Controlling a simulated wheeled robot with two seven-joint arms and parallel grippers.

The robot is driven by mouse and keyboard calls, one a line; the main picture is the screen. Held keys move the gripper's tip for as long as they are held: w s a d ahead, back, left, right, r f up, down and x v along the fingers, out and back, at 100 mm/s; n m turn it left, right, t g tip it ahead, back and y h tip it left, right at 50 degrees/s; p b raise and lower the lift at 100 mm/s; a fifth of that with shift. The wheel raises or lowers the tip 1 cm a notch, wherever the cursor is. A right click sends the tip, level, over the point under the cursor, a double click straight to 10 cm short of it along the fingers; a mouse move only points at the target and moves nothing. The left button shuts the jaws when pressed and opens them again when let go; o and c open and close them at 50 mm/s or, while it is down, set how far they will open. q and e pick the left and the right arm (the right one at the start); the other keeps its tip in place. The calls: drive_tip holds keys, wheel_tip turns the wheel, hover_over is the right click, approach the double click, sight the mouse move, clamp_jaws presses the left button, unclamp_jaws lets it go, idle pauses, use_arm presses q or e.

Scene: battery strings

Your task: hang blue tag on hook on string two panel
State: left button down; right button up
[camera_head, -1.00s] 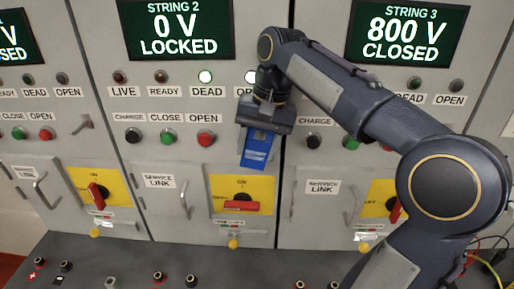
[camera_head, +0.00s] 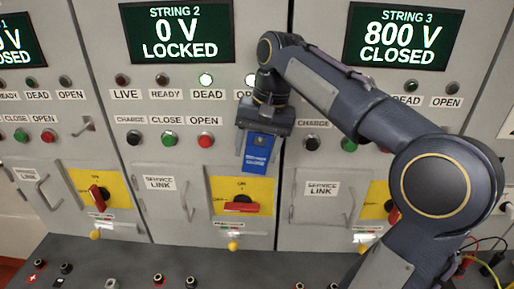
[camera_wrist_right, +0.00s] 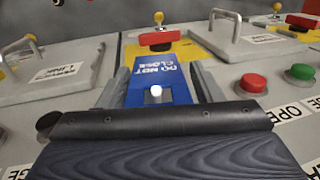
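The blue tag (camera_head: 258,152) stands flat against the string 2 panel (camera_head: 150,95), below the panel's lamps. It also shows face-on in the right wrist view (camera_wrist_right: 158,78), with white lettering and a bright round spot in its near part. My right gripper (camera_head: 258,140) is at the tag. Its two fingers stand one on each side of the tag's edges and look slightly spread, with narrow gaps. The string 2 hook is hidden behind my gripper and the tag; whether the bright spot is its tip I cannot tell. My left gripper is not in view.
A red rotary switch (camera_head: 240,206) on a yellow plate lies just below the tag. A service-link handle (camera_head: 185,195) and the red button (camera_head: 206,139) are to its left. A hook (camera_head: 84,126) shows on the string 1 panel.

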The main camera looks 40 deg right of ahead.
drive_tip(key=o, duration=0.3)
drive_tip(key=shift+w+d, duration=0.1)
drive_tip(key=shift+d, duration=0.1)
drive_tip(key=v, duration=0.8)
drive_tip(key=shift+a, duration=0.15)
